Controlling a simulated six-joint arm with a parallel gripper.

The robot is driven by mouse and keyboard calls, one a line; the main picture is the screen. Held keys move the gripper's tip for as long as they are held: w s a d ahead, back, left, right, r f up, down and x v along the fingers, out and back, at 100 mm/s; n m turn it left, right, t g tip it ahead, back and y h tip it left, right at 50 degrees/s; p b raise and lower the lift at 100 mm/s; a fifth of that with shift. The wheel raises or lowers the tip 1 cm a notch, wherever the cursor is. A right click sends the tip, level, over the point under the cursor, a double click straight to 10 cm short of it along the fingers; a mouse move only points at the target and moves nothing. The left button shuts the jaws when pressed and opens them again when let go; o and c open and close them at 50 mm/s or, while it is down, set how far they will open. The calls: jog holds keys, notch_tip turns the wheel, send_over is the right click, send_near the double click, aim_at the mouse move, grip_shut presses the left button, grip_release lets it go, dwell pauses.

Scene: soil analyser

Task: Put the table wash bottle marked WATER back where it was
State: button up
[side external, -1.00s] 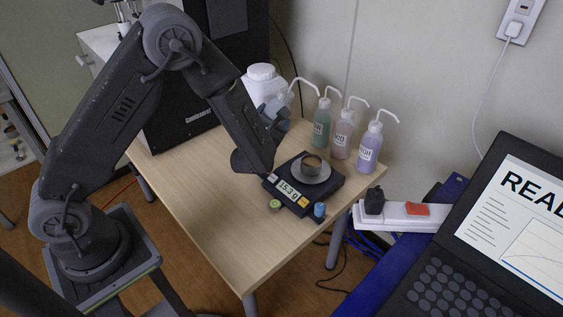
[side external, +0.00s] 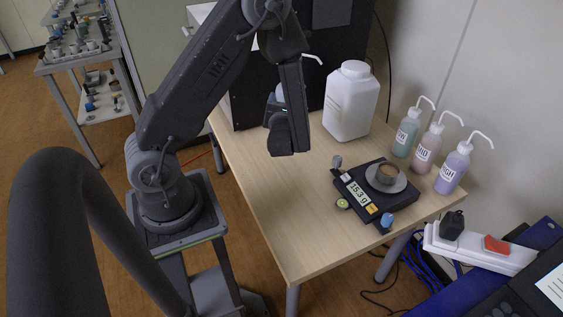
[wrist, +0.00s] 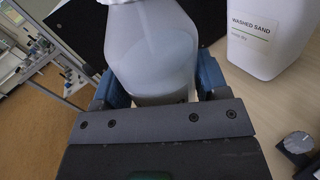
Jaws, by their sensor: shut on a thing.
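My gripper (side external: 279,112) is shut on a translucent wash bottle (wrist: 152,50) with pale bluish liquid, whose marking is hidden. In the wrist view the blue jaws of my gripper (wrist: 160,82) sit on both sides of its body. In the side view the bottle is mostly behind my wrist; its white spout (side external: 312,58) shows at the top. It is over the back left of the table (side external: 262,190); whether it touches the top cannot be seen. Three other wash bottles, green (side external: 406,138), pinkish (side external: 428,153) and purple (side external: 451,175), stand in a row at the right edge.
A large white container labelled WASHED SAND (wrist: 262,38) stands right of my gripper, also in the side view (side external: 350,105). A black machine (side external: 250,95) stands behind. The table's front left is clear.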

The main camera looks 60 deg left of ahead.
jog(key=s+a+f+n+g+y, duration=0.2)
jog(key=s+a+f+n+g, duration=0.1)
jog(key=s+a+n+g, duration=0.65)
jog(key=shift+m, duration=0.55)
jog(key=shift+w+d+f, duration=1.35)
jog(key=shift+w+f, duration=0.05)
jog(key=shift+f, duration=0.45)
jog(key=shift+w+d+f, duration=1.4)
jog(key=shift+w+f, duration=0.05)
jog(key=shift+f, duration=0.45)
jog(key=shift+w+d+f, duration=1.35)
jog(key=shift+w+f, duration=0.05)
jog(key=shift+f, duration=0.45)
jog(key=shift+f, duration=0.15)
jog(key=o, duration=0.7)
